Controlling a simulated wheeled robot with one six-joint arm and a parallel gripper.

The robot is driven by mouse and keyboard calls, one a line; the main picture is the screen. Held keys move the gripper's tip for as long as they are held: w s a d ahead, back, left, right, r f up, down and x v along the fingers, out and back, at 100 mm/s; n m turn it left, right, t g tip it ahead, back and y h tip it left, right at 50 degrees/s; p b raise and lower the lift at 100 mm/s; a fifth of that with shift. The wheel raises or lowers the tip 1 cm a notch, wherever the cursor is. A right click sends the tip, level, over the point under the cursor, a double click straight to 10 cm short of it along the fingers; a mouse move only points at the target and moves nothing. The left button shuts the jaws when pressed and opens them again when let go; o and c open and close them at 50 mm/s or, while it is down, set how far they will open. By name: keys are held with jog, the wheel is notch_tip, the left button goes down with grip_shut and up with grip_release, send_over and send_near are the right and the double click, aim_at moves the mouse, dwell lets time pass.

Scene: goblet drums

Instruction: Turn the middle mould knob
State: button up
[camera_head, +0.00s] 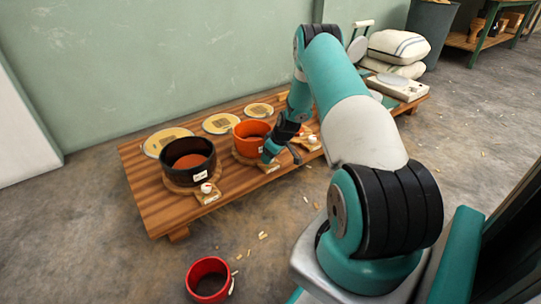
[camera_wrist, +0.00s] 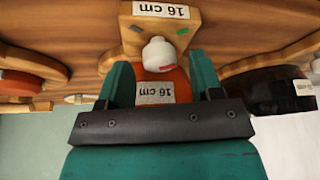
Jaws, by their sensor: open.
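The middle mould (camera_head: 251,138) is an orange round tub on the low wooden bench. It also shows in the wrist view (camera_wrist: 182,78), with a 16 cm label upside down. My gripper (camera_wrist: 160,76) is open, with one teal finger on each side of the knob in the picture. Contact cannot be told. In the head view my gripper (camera_head: 271,155) hides this knob.
On the wooden bench (camera_head: 150,200) a black mould (camera_head: 188,160) with its own white knob (camera_head: 206,188) stands left. Another white knob (camera_head: 312,139) is right of my gripper. Round discs (camera_head: 221,123) lie behind. A red bucket (camera_head: 208,280) stands on the floor in front.

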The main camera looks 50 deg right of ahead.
jog(key=p+v, duration=0.7)
jog(key=v, duration=0.9)
jog(key=shift+p, duration=0.3)
jog(key=shift+s+r, duration=0.1)
jog(key=w+a+r+n+y+p, duration=0.1)
jog(key=w+a+r, duration=0.1)
jog(key=a+r, duration=0.5)
jog(key=w+a+r+n+y+p, duration=0.1)
jog(key=w+a+r, duration=0.2)
jog(key=a+r, duration=0.35)
jog(key=s+a+r+n+g+y+p, duration=0.1)
jog(key=s+a+r, duration=0.1)
jog(key=a+r, duration=0.5)
jog(key=s+a+r+p, duration=0.15)
jog(key=a+r, duration=0.25)
jog(key=a, duration=0.6)
jog(key=s+a+r+n+g+p, duration=0.1)
jog(key=s+a+r, duration=0.35)
jog(key=s, duration=0.35)
jog(key=s+a+r+n+g+p, duration=0.1)
jog(key=s+a+r, duration=0.2)
jog(key=s+a, duration=0.4)
jog(key=s+a+r+n+g+p, duration=0.1)
jog(key=s+a+r, duration=0.35)
jog(key=s, duration=0.35)
notch_tip(320, 180, up, 38)
jog(key=p, duration=3.7)
jog(key=shift+w+f+y, duration=0.15)
jog(key=shift+w+y, duration=0.15)
jog(key=shift+y, duration=0.1)
